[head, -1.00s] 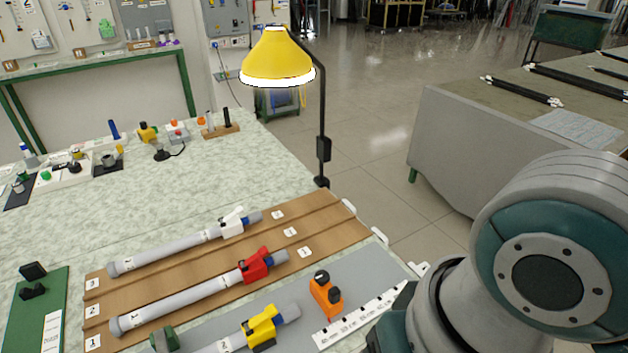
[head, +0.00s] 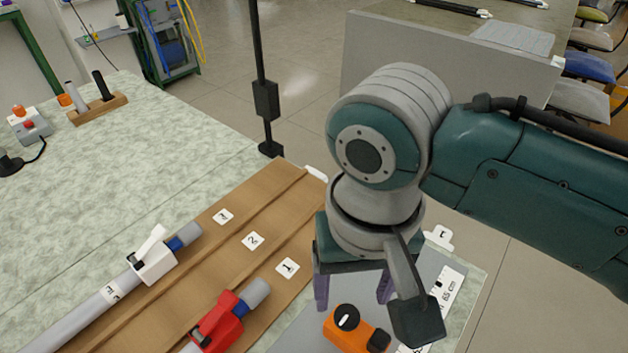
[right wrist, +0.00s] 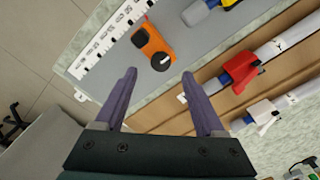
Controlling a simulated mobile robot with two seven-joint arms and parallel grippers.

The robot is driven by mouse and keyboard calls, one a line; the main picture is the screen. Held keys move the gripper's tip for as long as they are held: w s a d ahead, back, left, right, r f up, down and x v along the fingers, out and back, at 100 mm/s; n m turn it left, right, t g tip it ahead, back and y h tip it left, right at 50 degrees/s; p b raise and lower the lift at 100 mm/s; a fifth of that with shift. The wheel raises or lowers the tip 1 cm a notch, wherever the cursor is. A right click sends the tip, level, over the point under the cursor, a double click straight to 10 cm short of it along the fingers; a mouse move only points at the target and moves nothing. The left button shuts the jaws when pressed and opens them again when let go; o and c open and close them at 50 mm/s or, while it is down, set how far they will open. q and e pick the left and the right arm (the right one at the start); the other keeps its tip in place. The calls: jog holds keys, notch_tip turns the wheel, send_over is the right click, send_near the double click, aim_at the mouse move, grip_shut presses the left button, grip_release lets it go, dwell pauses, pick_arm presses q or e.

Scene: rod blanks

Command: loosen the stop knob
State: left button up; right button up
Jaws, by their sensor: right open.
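The orange stop block (head: 356,332) sits on the grey strip beside the ruler at the lower middle of the head view. Its round black stop knob (head: 347,317) has a white mark; a smaller dark part is at its other end. My right gripper (head: 353,291) hangs above and behind the block, its two purple fingers apart and empty. In the right wrist view the block (right wrist: 150,38) and its knob (right wrist: 160,62) show just beyond the open fingertips (right wrist: 158,75), about midway between them. My left gripper is not in view.
Grey tubes with a white clamp (head: 154,262) and a red clamp (head: 217,323) lie on the brown grooved board (head: 200,255), left of my gripper. A yellow clamp (right wrist: 229,3) shows in the wrist view. The black lamp post (head: 265,100) stands at the table edge.

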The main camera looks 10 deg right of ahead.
aim_at(348, 316)
notch_tip(348, 316, down, 6)
jog(key=shift+r+b, duration=0.2)
jog(key=shift+b, duration=0.55)
jog(key=c, duration=0.3)
grip_shut()
